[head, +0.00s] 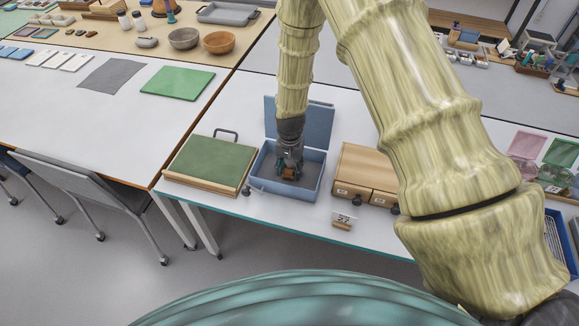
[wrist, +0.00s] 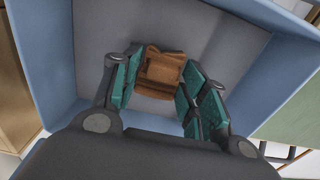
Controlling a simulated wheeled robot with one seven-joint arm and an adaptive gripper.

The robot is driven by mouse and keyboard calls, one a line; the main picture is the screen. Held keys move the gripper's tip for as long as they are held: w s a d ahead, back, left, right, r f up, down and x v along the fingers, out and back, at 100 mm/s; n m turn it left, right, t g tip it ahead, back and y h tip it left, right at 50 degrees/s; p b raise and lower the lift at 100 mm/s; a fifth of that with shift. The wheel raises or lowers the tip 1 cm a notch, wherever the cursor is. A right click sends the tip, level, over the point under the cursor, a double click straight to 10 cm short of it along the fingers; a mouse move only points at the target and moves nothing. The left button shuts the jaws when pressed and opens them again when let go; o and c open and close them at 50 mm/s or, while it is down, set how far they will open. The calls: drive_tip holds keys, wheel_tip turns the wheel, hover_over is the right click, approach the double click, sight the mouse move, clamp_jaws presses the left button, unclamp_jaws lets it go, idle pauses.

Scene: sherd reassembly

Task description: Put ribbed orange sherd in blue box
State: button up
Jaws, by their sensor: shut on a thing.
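The blue box (head: 257,178) stands open on the white table, its lid raised at the back. My gripper (head: 289,172) reaches down into the box from above. In the wrist view, the ribbed orange sherd (wrist: 161,72) is between the two teal fingers of my gripper (wrist: 158,88), which are shut on it. The sherd is inside the blue walls (wrist: 45,60), over the grey floor (wrist: 215,50). Whether it touches the floor I cannot tell. In the head view the sherd (head: 289,173) shows only as a small brown-orange patch at the fingertips.
A green-topped box (head: 209,163) stands close to the left of the blue box. A wooden drawer box (head: 366,170) stands close to its right. A chair (head: 85,185) is at the left.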

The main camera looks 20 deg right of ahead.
sight(289, 170)
drive_tip(key=shift+w+f, duration=0.15)
drive_tip(key=shift+f, duration=0.05)
drive_tip(key=o, duration=0.6)
drive_tip(key=shift+w+f, duration=0.15)
drive_tip(key=o, duration=0.3)
drive_tip(key=shift+o, duration=0.6)
drive_tip(key=shift+r, duration=0.2)
drive_tip(key=shift+f, duration=0.1)
wheel_tip(289, 170, up, 12)
drive_tip(key=b, duration=0.3)
drive_tip(key=shift+b, duration=0.3)
